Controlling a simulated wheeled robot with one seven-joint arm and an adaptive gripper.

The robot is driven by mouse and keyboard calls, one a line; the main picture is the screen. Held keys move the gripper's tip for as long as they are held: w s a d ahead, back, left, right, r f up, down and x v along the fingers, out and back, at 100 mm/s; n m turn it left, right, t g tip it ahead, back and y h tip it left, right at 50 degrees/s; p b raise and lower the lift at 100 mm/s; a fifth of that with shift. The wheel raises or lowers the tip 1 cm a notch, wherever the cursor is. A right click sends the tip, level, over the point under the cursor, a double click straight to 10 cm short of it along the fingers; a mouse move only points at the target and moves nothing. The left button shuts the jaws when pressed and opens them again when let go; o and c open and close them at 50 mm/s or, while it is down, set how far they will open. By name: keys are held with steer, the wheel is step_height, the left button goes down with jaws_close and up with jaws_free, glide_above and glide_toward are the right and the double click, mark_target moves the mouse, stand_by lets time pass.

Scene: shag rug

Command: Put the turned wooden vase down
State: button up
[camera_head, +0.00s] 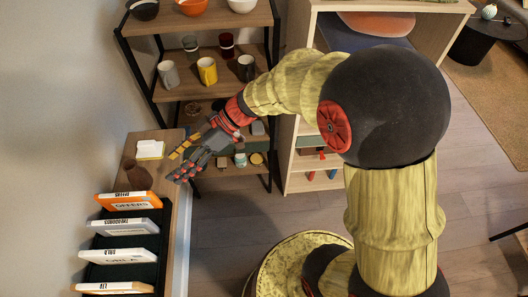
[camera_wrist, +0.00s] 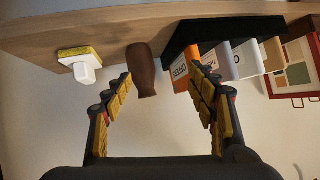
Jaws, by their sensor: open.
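The turned wooden vase (camera_head: 138,176) is dark brown and stands on the narrow wooden side table (camera_head: 181,215), between a white-and-yellow item and a row of books. In the wrist view, which looks upside down, the vase (camera_wrist: 141,70) meets the tabletop and appears upright, close to one fingertip and partly between the fingers' lines. My gripper (camera_head: 174,167) is open, its fingers pointing toward the vase from the right. In the wrist view my gripper (camera_wrist: 160,68) has its yellow-padded fingers spread wide with nothing clasped. Whether a finger touches the vase cannot be told.
A white block with a yellow layer (camera_head: 150,149) lies behind the vase; it also shows in the wrist view (camera_wrist: 80,62). Books (camera_head: 128,201) stand in a black rack in front. A shelf (camera_head: 205,93) with mugs and bowls is behind. A pale bookcase (camera_head: 296,165) stands right of it.

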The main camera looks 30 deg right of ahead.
steer(key=s+d+r+m+t+h, duration=0.2)
steer(key=s+d+r+m+h, duration=0.3)
steer(key=d, duration=0.5)
steer(key=s+d+r+m+t+h, duration=0.2)
steer(key=s+d+r+m+h, duration=0.3)
steer(key=s+d+m, duration=0.4)
steer(key=shift+s+d+r+m+t+h, duration=0.25)
steer(key=shift+s+d+m+t+h, duration=0.15)
steer(key=shift+s+h, duration=0.4)
